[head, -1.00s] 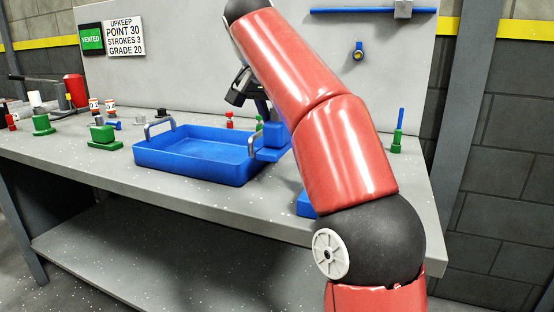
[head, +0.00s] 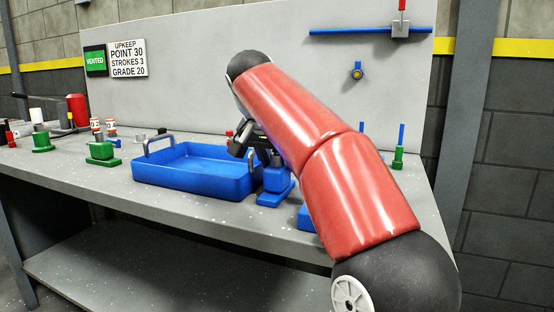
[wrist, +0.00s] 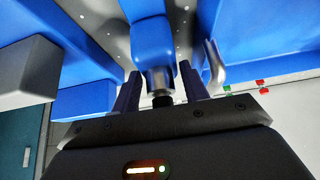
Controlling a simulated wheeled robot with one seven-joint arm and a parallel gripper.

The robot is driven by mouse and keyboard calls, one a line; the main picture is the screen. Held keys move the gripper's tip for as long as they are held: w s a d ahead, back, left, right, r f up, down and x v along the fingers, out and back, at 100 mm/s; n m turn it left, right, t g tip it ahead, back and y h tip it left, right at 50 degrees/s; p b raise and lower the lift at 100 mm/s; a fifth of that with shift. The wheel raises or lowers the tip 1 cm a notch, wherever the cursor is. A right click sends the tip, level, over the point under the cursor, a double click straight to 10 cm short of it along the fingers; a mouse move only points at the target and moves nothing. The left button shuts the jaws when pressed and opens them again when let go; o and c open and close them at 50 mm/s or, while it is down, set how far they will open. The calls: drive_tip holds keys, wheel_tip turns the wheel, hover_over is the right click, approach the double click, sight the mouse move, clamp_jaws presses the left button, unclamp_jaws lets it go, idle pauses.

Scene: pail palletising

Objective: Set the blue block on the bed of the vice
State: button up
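A blue block (head: 277,180) with a wider foot stands on the bench, just right of the blue tray. In the wrist view the blue block (wrist: 152,42) has a silver neck with a dark end pointing toward me. My gripper (wrist: 160,82) is open, one finger on each side of that neck, with small gaps showing. In the head view my gripper (head: 262,152) is above the block and partly behind my arm. A blue body (head: 307,218), mostly hidden by my arm, may be the vice. A blue body with a grey block (wrist: 28,75) fills the wrist view's left. Its bed cannot be made out.
The blue tray (head: 190,188) with upright grey handles stands close left of the block; a handle (wrist: 214,62) is near my right finger. Green fixtures (head: 102,152) stand farther left. A green stand (head: 398,160) is at the right. The back panel (head: 200,90) rises behind.

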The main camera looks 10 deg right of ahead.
drive_tip(key=o, duration=0.3)
